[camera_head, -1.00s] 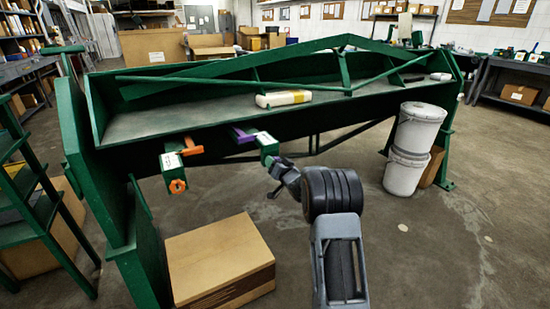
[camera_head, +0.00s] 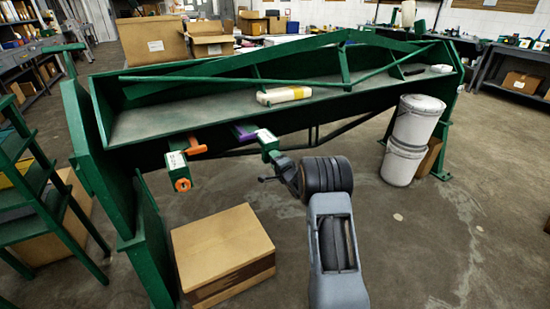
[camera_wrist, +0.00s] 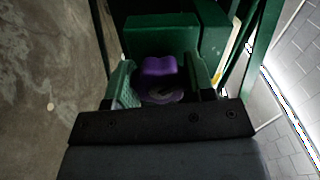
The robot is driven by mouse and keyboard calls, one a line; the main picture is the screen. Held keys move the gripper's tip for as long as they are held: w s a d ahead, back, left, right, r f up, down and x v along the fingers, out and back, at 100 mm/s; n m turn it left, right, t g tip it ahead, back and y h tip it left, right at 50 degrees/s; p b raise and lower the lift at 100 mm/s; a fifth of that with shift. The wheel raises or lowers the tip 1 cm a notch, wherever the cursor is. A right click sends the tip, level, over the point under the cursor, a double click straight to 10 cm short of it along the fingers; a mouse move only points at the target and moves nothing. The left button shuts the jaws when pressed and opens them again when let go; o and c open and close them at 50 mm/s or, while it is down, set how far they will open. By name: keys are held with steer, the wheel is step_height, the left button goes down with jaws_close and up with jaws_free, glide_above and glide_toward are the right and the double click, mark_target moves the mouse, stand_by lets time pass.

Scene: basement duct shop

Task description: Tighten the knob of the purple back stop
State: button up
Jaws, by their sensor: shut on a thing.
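The purple back stop (camera_head: 244,132) sits at the front edge of the long green machine, on a green block with a white label (camera_head: 267,140). In the wrist view its lobed purple knob (camera_wrist: 158,66) lies between the two green fingertips of my gripper (camera_wrist: 160,84), in front of a green block. My gripper is shut on the knob. In the head view my gripper (camera_head: 274,171) is at the near end of the green block, and the knob is hidden there. A similar stop with an orange knob (camera_head: 182,184) is to the left.
A cardboard box (camera_head: 222,252) stands on the floor at lower left. White buckets (camera_head: 409,140) are stacked at right by the machine's leg. A pale yellow-and-white object (camera_head: 284,95) lies on the machine's bed. The floor at right is open.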

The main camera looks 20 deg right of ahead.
steer(key=m+p, duration=0.1)
steer(key=m, duration=0.2)
steer(key=shift+r+m, duration=0.1)
steer(key=shift+m, duration=0.2)
steer(key=shift+m+p, duration=0.9)
steer(key=shift+m, duration=1.2)
steer(key=o, duration=0.9)
steer(key=shift+s, duration=0.1)
steer(key=s, duration=0.4)
steer(key=s+d, duration=0.1)
steer(key=s, duration=0.4)
steer(key=s+p, duration=0.1)
steer(key=s, duration=0.3)
steer(key=shift+s+d, duration=0.3)
